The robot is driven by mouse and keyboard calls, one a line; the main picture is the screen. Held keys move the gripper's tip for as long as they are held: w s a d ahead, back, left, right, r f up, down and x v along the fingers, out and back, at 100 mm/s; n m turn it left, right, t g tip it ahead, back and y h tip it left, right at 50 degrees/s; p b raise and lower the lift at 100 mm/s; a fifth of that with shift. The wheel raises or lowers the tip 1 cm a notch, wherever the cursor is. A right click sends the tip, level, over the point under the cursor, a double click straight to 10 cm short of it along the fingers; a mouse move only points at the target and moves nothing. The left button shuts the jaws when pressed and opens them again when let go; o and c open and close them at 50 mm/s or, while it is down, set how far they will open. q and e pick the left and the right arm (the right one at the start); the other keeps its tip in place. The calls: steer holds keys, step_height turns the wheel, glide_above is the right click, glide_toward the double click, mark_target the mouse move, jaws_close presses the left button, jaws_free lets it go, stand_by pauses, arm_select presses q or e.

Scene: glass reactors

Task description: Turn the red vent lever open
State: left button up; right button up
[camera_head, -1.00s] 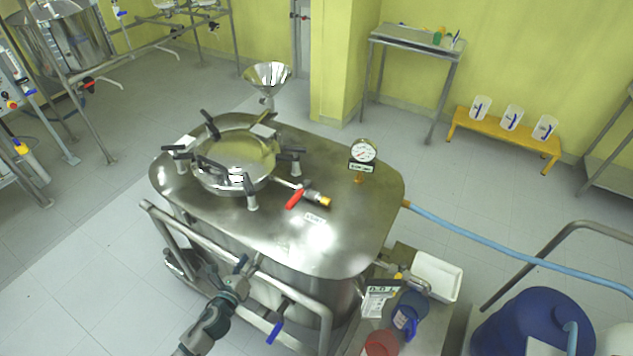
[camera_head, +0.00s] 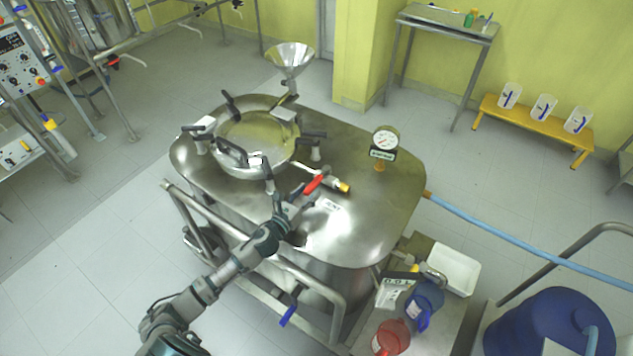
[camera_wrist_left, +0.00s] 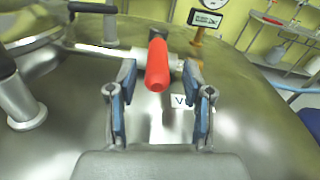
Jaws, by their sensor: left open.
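The red vent lever (camera_head: 316,184) sits on a small valve with a brass end (camera_head: 343,187) on top of the steel reactor (camera_head: 370,225). In the left wrist view the red lever (camera_wrist_left: 157,65) points toward the camera, ahead of the fingertips and between their lines. My left gripper (camera_head: 290,205) is just in front of the lever in the head view, over the near edge of the reactor top. In the left wrist view its blue-padded fingers (camera_wrist_left: 160,100) are apart with nothing between them. A white label (camera_wrist_left: 181,101) lies beyond the fingers. My right gripper is not in view.
A round lid with black clamp handles (camera_head: 255,145) is left of the lever. A pressure gauge (camera_head: 385,140) stands right of it. A steel rail (camera_head: 250,250) runs along the reactor's near side. A blue hose (camera_head: 500,240) leaves to the right.

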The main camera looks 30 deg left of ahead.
mark_target(319, 179)
arm_select(q)
steer(key=w, duration=0.4)
steer(key=shift+w+d, duration=0.15)
steer(key=shift+w, duration=0.1)
steer(key=shift+w+f, duration=0.15)
steer(key=shift+w, duration=0.4)
steer(key=shift+d, duration=0.1)
jaws_close()
